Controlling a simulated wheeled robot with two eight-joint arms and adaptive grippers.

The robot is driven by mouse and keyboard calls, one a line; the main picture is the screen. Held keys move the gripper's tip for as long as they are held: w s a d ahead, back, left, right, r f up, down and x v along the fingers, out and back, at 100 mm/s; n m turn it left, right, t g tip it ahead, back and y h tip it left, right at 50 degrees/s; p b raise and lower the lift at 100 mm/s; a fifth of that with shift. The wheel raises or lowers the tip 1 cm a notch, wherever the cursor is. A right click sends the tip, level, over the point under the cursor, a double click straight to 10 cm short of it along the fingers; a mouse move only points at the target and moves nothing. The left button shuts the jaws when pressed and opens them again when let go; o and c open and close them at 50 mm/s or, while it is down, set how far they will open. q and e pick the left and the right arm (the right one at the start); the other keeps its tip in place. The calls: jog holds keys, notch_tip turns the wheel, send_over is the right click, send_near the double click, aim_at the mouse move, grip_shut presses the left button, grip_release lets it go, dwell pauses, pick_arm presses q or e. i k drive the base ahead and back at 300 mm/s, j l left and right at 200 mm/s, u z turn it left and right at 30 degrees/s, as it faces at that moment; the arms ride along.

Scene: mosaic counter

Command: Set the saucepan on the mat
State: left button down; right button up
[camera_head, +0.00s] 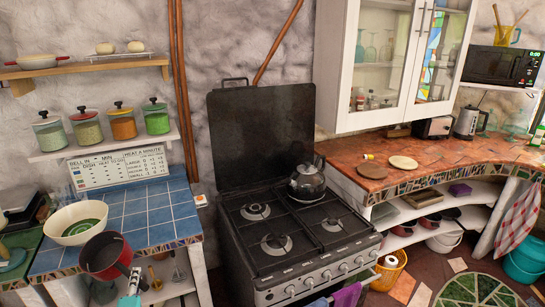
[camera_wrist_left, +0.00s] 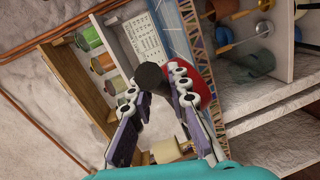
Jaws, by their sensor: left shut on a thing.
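The saucepan (camera_head: 103,253) is red outside with a dark interior. It is in the air at the front left, in front of the blue tiled counter. My left gripper (camera_head: 134,276) is shut on its dark handle. In the left wrist view the fingers (camera_wrist_left: 158,88) close around the handle (camera_wrist_left: 150,76), and part of the red pan (camera_wrist_left: 203,88) shows behind them. I cannot tell which is meant. My right gripper is not in view.
A white bowl (camera_head: 78,222) stands on the blue tiled counter (camera_head: 150,212) beside the saucepan. The stove (camera_head: 290,245) with a kettle (camera_head: 307,180) stands between the two counters.

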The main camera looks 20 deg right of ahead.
aim_at(414, 168)
jog(key=l+z, duration=0.2)
jog(key=l, duration=0.2)
jog(key=i+l+z, duration=0.15)
jog(key=l, duration=0.25)
jog(key=l+z, duration=0.2)
jog(key=l, duration=0.25)
jog(key=i+l+z, duration=0.2)
jog(key=l, duration=0.15)
jog(key=i+l+z, duration=0.15)
jog(key=l, duration=0.25)
